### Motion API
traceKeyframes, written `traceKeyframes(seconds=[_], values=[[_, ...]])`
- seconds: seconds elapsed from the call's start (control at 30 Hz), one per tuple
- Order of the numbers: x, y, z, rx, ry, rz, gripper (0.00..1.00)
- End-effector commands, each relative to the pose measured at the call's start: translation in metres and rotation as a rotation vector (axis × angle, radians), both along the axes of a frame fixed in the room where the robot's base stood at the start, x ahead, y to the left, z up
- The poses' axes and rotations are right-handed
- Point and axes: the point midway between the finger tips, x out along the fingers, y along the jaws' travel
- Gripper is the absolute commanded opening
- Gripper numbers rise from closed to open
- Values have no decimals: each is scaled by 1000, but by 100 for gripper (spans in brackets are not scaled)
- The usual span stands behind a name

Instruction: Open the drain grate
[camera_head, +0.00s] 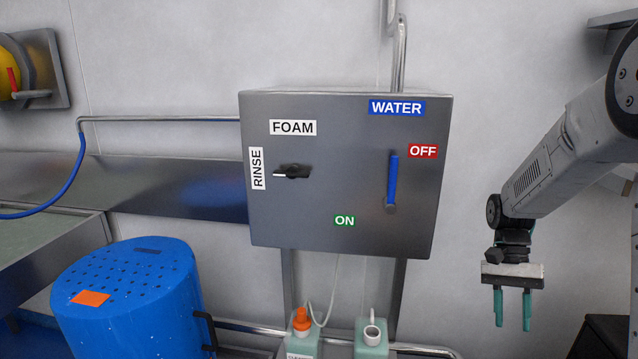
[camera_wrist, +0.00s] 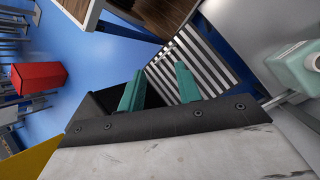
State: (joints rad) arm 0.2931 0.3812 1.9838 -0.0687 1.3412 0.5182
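A slatted metal grate (camera_wrist: 190,68), which looks like the drain grate, shows in the wrist view beyond my fingertips, with light bars and dark gaps. Its near part is hidden behind my gripper, and I cannot tell whether it lies flat or is raised. It is not seen in the head view. My gripper (camera_head: 512,310) hangs with its two teal fingers pointing down at the right of the head view. The fingers are apart with nothing between them. In the wrist view my gripper (camera_wrist: 160,82) is in front of the grate, with a gap whose size I cannot tell.
A grey control box (camera_head: 340,235) with a blue lever (camera_head: 393,180) hangs on the wall. A blue drum (camera_head: 130,310) stands lower left. Two jugs (camera_head: 371,338) are below the box. A red block (camera_wrist: 40,77) is on the blue floor (camera_wrist: 85,50), which has clear room.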

Motion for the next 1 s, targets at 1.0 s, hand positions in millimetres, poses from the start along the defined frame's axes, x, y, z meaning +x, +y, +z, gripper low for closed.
traceKeyframes(seconds=[1.0], values=[[-211,130,138,90,-639,744,34]])
